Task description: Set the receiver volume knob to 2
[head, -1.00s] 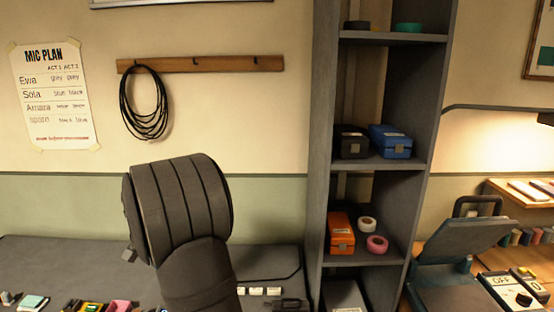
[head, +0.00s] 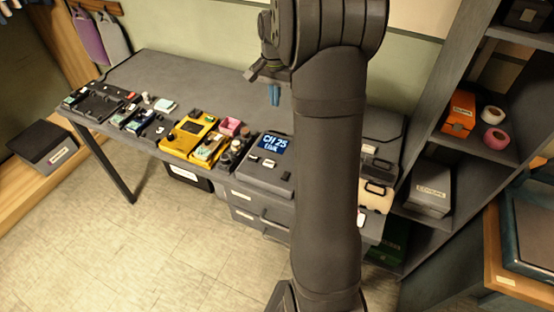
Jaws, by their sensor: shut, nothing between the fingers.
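A dark grey box with a lit blue display (head: 268,160) stands on the desk, just left of my arm. The display reads "CH 25" with a smaller, unclear line below. It looks like the receiver. Small light buttons or labels show below the display. I cannot make out a volume knob or its setting; my arm may hide part of the right side. My gripper (head: 274,94) shows blue fingertips pointing down, above and behind the box in the picture. It is shut and empty, apart from the box.
On the desk to the left are a yellow device (head: 188,137), a pink box (head: 231,126) and several small pedals. My arm covers the desk right of the receiver. A shelf unit (head: 455,165) with an orange case (head: 460,112) stands at right. The desk's back left is bare.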

